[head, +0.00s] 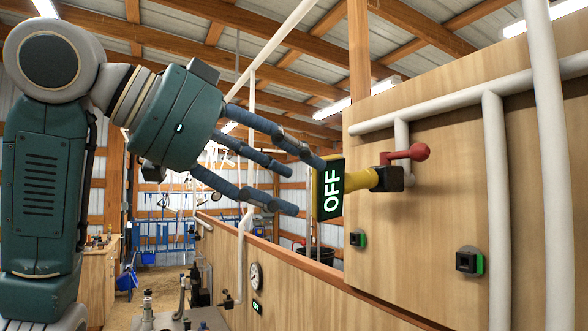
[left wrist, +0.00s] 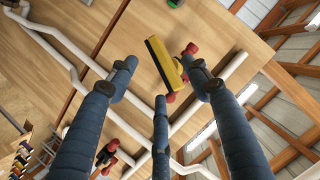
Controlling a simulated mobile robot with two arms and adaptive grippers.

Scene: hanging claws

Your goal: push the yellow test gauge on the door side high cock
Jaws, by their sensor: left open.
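The yellow test gauge (head: 358,180) has a dark face reading OFF. It meets the black end of the high cock (head: 388,179), which has a red handle (head: 415,154), on the wooden panel. How far it is seated I cannot tell. The upper fingertip looks very near the face; touching or not is unclear. In the left wrist view the gauge (left wrist: 165,63) shows as a yellow bar with a dark edge between the fingertips. My right gripper is not in view.
White pipes (head: 496,200) run across the wooden panel (head: 440,220). Two small black-and-green devices (head: 469,262) sit lower on it. A round dial (head: 256,276) is on the low wall. A second red-handled cock (left wrist: 108,158) shows in the left wrist view.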

